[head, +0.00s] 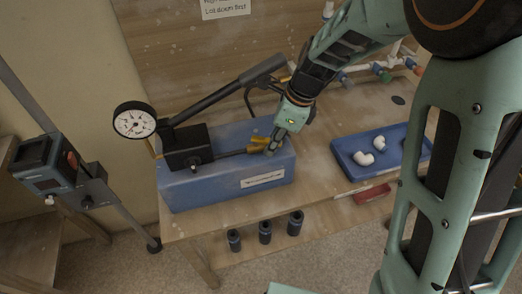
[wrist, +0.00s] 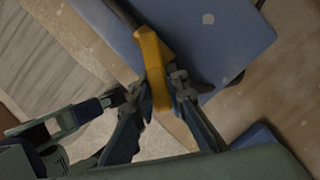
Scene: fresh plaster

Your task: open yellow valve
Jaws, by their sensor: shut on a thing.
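The yellow valve handle (head: 257,141) sits at the right end of a thin dark pipe on top of a blue box (head: 232,192). My gripper (head: 271,148) is at this handle, above the box's right end. In the wrist view my gripper (wrist: 160,92) has one finger on each side of the yellow handle (wrist: 152,50) and is shut on it. The handle runs from upper left down between the fingers. The fingers hide part of its lower end. The blue box (wrist: 205,30) lies behind it.
A round gauge (head: 134,120) and a black pump block (head: 188,152) with a long lever (head: 225,95) stand left of my gripper. A blue tray (head: 345,150) with white fittings (head: 363,158) is to the right. Several dark cylinders (head: 265,232) stand below.

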